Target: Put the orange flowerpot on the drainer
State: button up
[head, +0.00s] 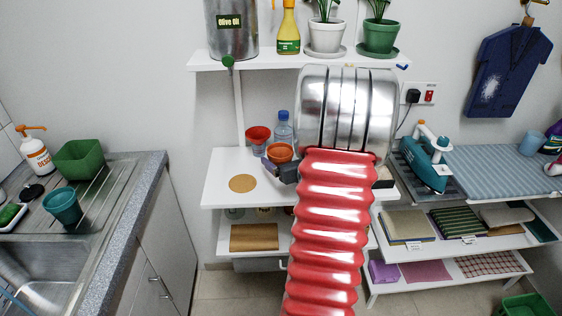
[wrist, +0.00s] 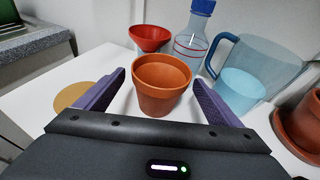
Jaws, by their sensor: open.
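The orange flowerpot (head: 280,152) stands upright on the white shelf, in front of the red funnel. In the wrist view the pot (wrist: 160,88) is between my two purple fingers. My gripper (wrist: 158,78) is open, with a finger on each side of the pot and a gap visible on both sides. In the head view my gripper (head: 279,165) is at the pot, partly hidden by my arm. The drainer (head: 108,182) is the ribbed metal surface beside the sink at the left. It holds a green square pot (head: 80,160) and a teal pot (head: 63,205).
Behind the pot are the red funnel (wrist: 150,38), a blue-capped bottle (wrist: 192,38) and a water jug (wrist: 252,70). A terracotta pot (wrist: 302,122) stands at the right. A cork disc (head: 243,183) lies left on the shelf. The drainer's right part looks clear.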

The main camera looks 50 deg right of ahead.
jog(key=shift+c, duration=0.5)
jog(key=c, duration=1.1)
jog(key=shift+r, duration=0.1)
jog(key=shift+c, duration=0.2)
notch_tip(320, 180, up, 10)
dwell(0.5)
